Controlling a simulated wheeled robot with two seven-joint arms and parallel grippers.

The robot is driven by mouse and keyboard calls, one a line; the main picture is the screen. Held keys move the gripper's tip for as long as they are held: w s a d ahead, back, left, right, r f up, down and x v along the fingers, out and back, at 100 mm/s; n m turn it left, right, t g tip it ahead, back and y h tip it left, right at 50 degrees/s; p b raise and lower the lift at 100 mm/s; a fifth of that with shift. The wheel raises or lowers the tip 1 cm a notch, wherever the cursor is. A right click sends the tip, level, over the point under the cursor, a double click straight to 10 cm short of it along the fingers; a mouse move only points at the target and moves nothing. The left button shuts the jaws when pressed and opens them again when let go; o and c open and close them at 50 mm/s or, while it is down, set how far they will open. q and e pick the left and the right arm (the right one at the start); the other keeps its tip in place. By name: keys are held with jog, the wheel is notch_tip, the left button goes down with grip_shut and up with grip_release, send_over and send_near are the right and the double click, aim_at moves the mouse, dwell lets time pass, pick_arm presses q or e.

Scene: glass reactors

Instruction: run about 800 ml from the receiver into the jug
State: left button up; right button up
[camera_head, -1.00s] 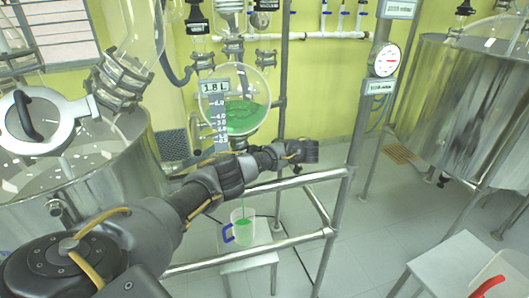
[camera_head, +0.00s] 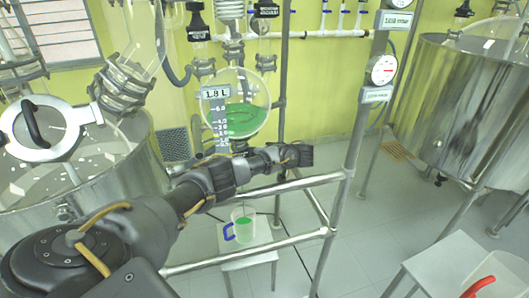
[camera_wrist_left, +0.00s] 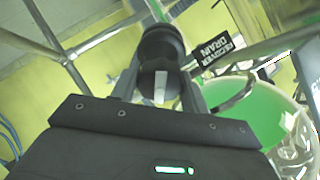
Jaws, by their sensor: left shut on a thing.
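The receiver (camera_head: 245,118) is a round glass flask with green liquid in its lower part; its display reads 1.8 L. The jug (camera_head: 243,225) is clear with a blue handle and stands on a small stool below it, with green liquid inside. My left arm reaches across between them. In the left wrist view my left gripper (camera_wrist_left: 160,92) is shut on the black drain valve knob (camera_wrist_left: 161,48), beside a tag reading RECEIVER DRAIN (camera_wrist_left: 219,54). The green-filled glass (camera_wrist_left: 255,110) is close on the right. The head view hides the outlet behind my arm. My right gripper is out of view.
A metal rail frame (camera_head: 290,243) runs around the jug's stool (camera_head: 250,262). A steel vessel (camera_head: 130,175) stands at the left, another (camera_head: 455,110) at the right. A white table (camera_head: 455,262) with a red object (camera_head: 482,286) is at lower right.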

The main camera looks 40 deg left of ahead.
pick_arm(q)
jog(key=m+h+p, duration=0.1)
jog(key=m+p, duration=0.1)
jog(key=m, duration=0.4)
jog(key=shift+r+m+p, duration=0.15)
jog(key=shift+m+p, duration=0.15)
jog(key=shift+p, duration=0.05)
jog(key=m+p, duration=0.1)
jog(key=m, duration=0.2)
jog(key=shift+m+h+p, duration=0.4)
jog(key=shift+m+p, duration=0.1)
jog(key=shift+m, duration=1)
jog(key=o, duration=1)
